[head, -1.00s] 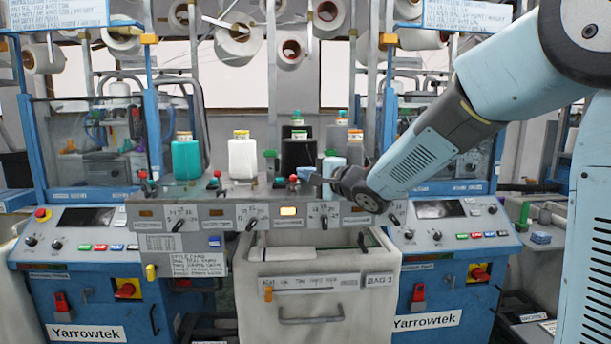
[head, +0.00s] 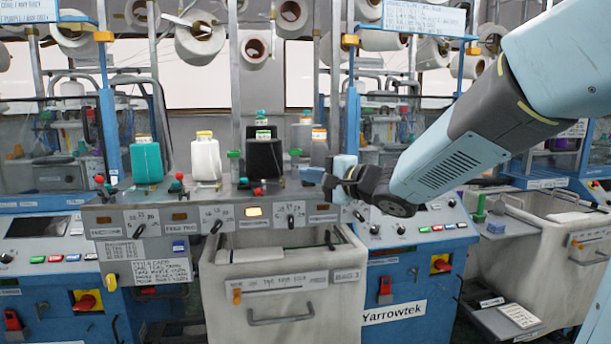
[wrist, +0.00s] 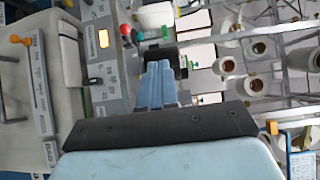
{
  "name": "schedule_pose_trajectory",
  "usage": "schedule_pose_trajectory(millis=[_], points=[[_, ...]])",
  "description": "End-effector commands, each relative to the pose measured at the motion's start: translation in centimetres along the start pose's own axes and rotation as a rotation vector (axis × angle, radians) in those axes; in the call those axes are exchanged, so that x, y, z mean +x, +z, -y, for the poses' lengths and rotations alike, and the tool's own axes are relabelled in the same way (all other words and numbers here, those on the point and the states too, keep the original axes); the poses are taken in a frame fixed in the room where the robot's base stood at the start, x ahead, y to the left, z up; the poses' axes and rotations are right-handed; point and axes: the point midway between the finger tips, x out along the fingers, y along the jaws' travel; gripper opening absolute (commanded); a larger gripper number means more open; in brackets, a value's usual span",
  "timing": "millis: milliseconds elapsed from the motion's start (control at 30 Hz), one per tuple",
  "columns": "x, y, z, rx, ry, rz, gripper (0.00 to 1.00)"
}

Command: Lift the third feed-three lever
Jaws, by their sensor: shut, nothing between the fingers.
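A grey control panel (head: 120,216) runs across the middle of the head view. Red-knobbed levers stand along its top edge: a left one (head: 99,180), a middle one (head: 179,176) and a right one (head: 258,191). The right one sits lower than the other two. The panel lettering is too small to tell for sure which belongs to feed three. My gripper (head: 306,175) is shut and empty, above the panel's right part and to the right of the right lever, apart from it. In the wrist view my blue fingers (wrist: 158,75) lie together, beside a red knob (wrist: 126,30).
Teal (head: 146,160), white (head: 206,157) and black (head: 264,155) bottles stand behind the levers. Black turn handles and an amber lamp (head: 253,211) are on the panel front. A pale bin (head: 284,300) stands below. Yarn cones (head: 201,40) hang above.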

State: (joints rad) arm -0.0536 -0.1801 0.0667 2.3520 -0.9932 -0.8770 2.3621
Motion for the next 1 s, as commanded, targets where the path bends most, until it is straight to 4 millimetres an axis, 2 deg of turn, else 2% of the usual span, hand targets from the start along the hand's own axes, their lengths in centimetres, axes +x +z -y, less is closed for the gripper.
schedule_pose_trajectory(millis=[233,367,700,1000], points=[[0.1,0.0,-0.1,-0.001,0.000,0.002,0.00],[0.4,0.1,-0.9,-0.014,-0.006,0.020,0.00],[2.2,1.0,-6.5,-0.136,-0.121,0.141,0.00],[2.2,1.3,-10.9,-0.257,-0.298,0.161,0.00]])
